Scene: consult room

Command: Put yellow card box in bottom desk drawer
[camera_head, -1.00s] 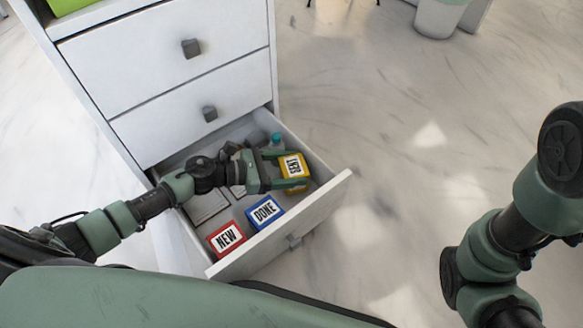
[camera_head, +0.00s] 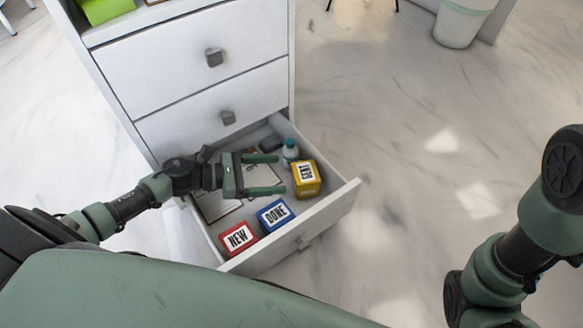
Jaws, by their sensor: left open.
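The yellow card box (camera_head: 306,179) sits in the open bottom desk drawer (camera_head: 338,199), near its front right corner. Its white label looks like "SENT" and faces up, tilted. My left gripper (camera_head: 281,174) is open, just left of the yellow box, with its two green fingers pointing toward it and nothing between them. A blue "DONE" box (camera_head: 274,214) and a red "NEW" box (camera_head: 238,237) stand beside it along the drawer front. My right gripper is out of view; only part of my right arm shows.
A bottle with a teal cap (camera_head: 290,152) stands in the drawer behind the yellow box. Flat grey items (camera_head: 217,205) lie on the drawer floor. Two closed drawers sit above, and a green box (camera_head: 106,9) is on the desk unit. A bin (camera_head: 461,22) stands far off; the floor at right is clear.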

